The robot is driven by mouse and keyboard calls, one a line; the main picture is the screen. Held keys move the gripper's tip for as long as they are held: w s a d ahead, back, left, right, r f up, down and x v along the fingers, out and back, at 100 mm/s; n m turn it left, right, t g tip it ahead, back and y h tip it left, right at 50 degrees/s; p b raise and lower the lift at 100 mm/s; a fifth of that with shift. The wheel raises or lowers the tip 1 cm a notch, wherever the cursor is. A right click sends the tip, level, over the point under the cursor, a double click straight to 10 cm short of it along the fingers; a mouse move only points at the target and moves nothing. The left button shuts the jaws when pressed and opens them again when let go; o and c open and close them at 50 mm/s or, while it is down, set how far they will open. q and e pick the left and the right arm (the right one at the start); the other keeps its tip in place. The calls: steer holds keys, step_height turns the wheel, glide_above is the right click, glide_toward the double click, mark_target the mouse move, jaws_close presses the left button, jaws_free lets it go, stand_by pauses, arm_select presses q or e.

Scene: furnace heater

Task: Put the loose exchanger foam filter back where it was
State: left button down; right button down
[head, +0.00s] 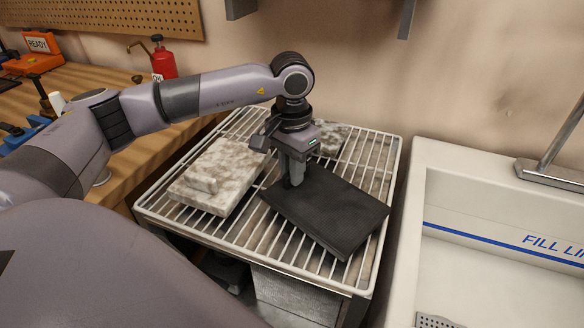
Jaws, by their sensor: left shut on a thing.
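A dark, flat rectangular pad (335,213), which looks like the foam filter, lies at a slant over the white wire rack (385,238). My left gripper (292,180) points down at the pad's left back part and is shut on it. The fingertips are partly hidden, and I cannot tell whether the pad rests on the wires or is just above them. My right gripper is not in view.
A dusty grey block (214,178) with a raised grip lies left on the rack. Another dusty piece (331,138) is behind my gripper. A white sink (450,165) stands right. The wooden bench (95,80) at left holds a red oil can (163,62).

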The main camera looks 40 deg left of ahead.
arm_select(q)
steer(key=shift+f, duration=0.2)
steer(key=c, duration=1.1)
jaws_free()
steer(key=shift+r, duration=0.15)
steer(key=shift+r, duration=0.2)
step_height(320, 180, up, 12)
steer(key=shift+s+f, duration=0.1)
steer(key=shift+f, duration=0.05)
